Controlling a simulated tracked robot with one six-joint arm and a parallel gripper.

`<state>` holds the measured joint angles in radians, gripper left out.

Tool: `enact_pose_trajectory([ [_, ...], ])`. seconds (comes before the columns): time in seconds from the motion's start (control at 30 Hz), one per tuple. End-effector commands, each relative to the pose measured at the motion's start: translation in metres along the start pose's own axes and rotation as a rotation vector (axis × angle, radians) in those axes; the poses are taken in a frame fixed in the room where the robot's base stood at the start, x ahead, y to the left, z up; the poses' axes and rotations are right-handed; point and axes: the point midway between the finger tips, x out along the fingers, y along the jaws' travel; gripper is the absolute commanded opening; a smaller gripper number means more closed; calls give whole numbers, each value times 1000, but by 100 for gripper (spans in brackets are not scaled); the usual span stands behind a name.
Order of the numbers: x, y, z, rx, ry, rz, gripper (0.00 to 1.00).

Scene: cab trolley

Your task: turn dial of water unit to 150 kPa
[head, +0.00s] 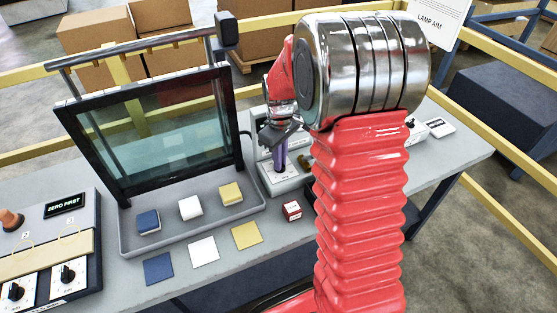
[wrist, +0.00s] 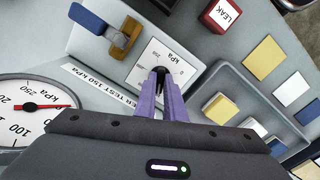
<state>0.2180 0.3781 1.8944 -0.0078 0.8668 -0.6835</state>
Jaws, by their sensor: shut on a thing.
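The water unit (head: 285,180) stands at the back of the bench, partly hidden behind my arm. Its dial knob (wrist: 161,72) is small and black, on a white scale plate (wrist: 148,60) marked in kPa. My gripper (head: 281,165) points down at the unit, and its purple fingers (wrist: 162,82) are shut on the knob. The fingers hide part of the scale, and I cannot tell the knob's setting. A round white gauge (wrist: 20,122) with a red needle is at the left of the wrist view. It is partly cut off, and I cannot tell its reading.
A brass valve with a blue handle (wrist: 92,18) sits beside the dial. A red LEAK block (head: 292,210) stands on the bench. A grey tray (head: 190,229) with coloured blocks and a dark glass screen (head: 160,135) are left of the unit.

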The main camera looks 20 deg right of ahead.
Motion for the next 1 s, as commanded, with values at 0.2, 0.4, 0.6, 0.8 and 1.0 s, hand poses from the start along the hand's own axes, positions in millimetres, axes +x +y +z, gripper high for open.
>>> enact_pose_trajectory([
  [0.2, 0, -1, -1, 11, 3, -8, 0],
  [0.4, 0, 0, 0, 63, 3, -8, 0],
  [0.6, 0, 0, 0, 174, 2, -8, 0],
  [0.8, 0, 0, 0, 337, 1, -7, 0],
  [1.0, 0, 0, 0, 525, 1, -7, 0],
])
